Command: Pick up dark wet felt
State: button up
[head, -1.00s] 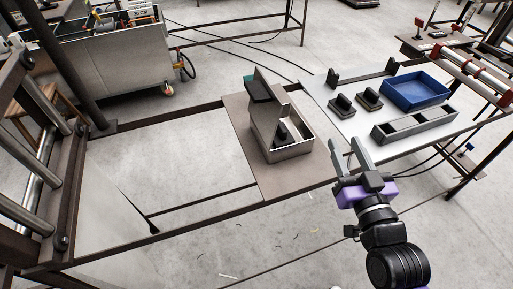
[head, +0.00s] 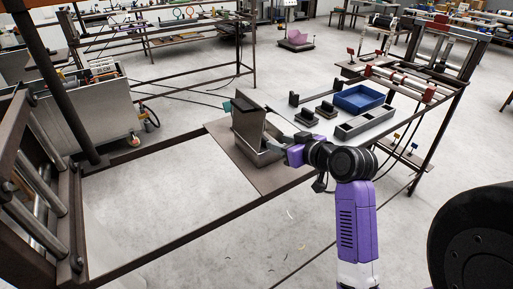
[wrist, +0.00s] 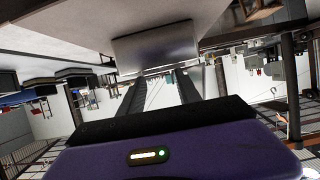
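I cannot surely tell which dark piece is the wet felt. Two dark blocks, one at the left (head: 304,117) and one at the right (head: 327,109), lie on the light board in the head view. An open metal tray (head: 257,158) stands on the brown board, with a tall upright plate (head: 248,128) at its side. The dark piece inside the tray is hidden now. My gripper (wrist: 160,82) is at the tray's right side in the head view. In the wrist view its two fingers are apart, with nothing seen between them, and a grey metal face (wrist: 155,48) is just ahead.
A blue bin (head: 359,98) and a grey compartment tray (head: 365,123) stand behind and right of my gripper. A dark upright bracket (head: 293,98) stands at the board's far edge.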

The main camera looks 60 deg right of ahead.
aim_at(264, 137)
jog(key=x, duration=0.5)
jog(key=p+x, duration=0.1)
jog(key=x, duration=0.1)
jog(key=shift+w+d+r, duration=0.1)
jog(key=shift+w+r, duration=0.05)
jog(key=shift+w, duration=0.15)
jog(key=shift+c, duration=0.2)
grip_shut()
